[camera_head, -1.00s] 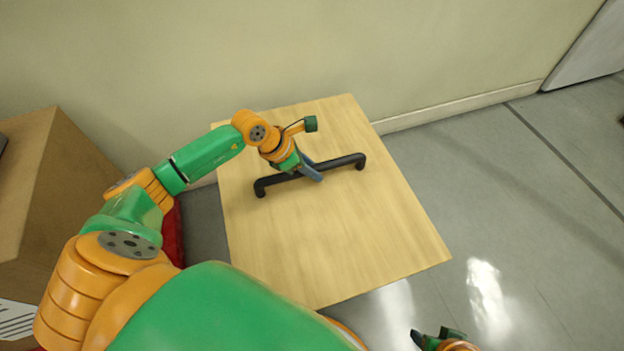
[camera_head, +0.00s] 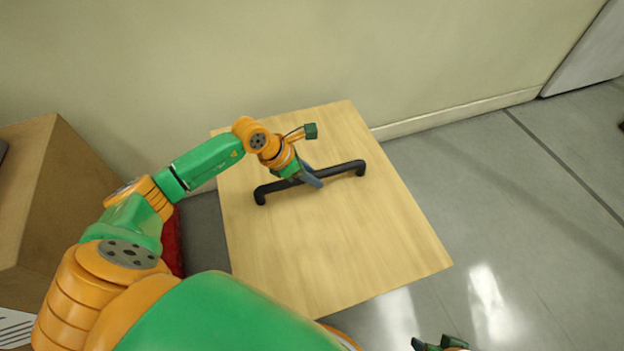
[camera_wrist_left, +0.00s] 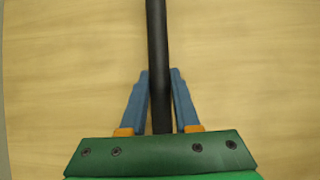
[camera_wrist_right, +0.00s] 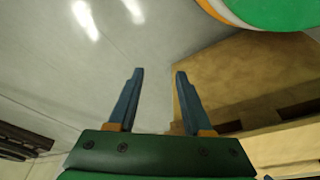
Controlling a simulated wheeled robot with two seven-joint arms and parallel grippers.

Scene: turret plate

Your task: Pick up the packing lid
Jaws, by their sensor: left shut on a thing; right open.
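The packing lid looks like a flat, pale wooden panel (camera_head: 340,240) with a long black bar handle (camera_head: 343,170) fixed across its far half. My left gripper (camera_head: 312,178) is at the middle of the handle, shut on it. In the left wrist view the two blue fingers (camera_wrist_left: 160,85) lie on either side of the black bar (camera_wrist_left: 156,45), with wood grain behind. Whether the panel is raised or resting on something is hidden. My right gripper (camera_wrist_right: 157,72) is open and empty, away from the panel; its tip shows at the bottom edge of the head view (camera_head: 440,343).
A brown cardboard box (camera_head: 75,190) stands at the left. A red thing (camera_head: 172,245) shows partly behind my left arm. A beige wall (camera_head: 420,50) runs behind the panel. Grey floor (camera_head: 530,210) is clear at the right.

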